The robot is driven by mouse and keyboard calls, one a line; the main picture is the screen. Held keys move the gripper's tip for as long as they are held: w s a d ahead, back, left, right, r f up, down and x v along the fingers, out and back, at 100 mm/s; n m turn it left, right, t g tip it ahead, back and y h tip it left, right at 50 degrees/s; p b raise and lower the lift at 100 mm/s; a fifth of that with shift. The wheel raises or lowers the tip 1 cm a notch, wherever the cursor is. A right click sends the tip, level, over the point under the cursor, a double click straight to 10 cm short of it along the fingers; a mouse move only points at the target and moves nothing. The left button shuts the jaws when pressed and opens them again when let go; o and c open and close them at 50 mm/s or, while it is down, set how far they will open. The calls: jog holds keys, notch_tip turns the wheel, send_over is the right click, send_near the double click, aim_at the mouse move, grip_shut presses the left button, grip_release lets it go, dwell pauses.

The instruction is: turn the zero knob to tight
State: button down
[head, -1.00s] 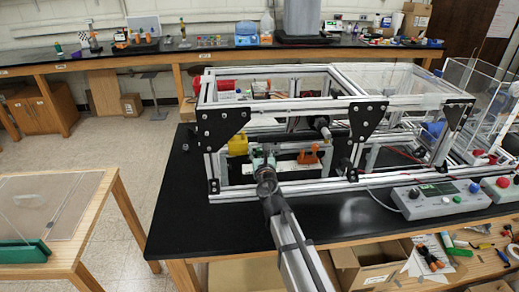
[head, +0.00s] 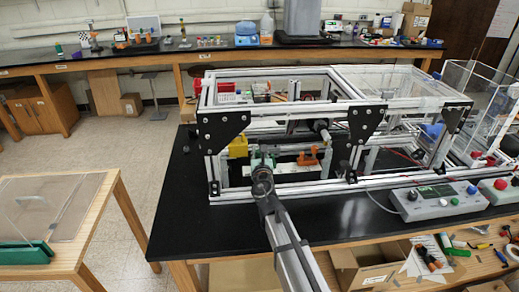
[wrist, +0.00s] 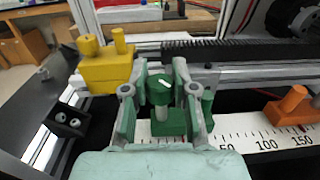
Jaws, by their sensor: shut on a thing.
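The zero knob (wrist: 159,88) is a green knob with a white mark on top, seen in the wrist view on a grey post above a green block (wrist: 174,123). The white mark points up and to the right. My gripper (wrist: 164,75) reaches around it with one finger on each side and is shut on it. In the head view my gripper (head: 263,162) is inside the front of the extrusion frame (head: 290,193), and the arm hides the knob there.
A white scale (wrist: 245,138) runs right from the green block. An orange slider (wrist: 290,107) sits on it at the right. A yellow block (wrist: 104,64) stands close at the left. Frame bars surround the arm. A control box (head: 437,200) stands at the right.

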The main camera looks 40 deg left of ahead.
jog(key=shift+m+t+h+p, duration=0.3)
jog(key=shift+m+t+h, duration=0.1)
jog(key=c, duration=0.9)
grip_release()
jog(key=v, duration=1.2)
jog(key=shift+a, duration=0.1)
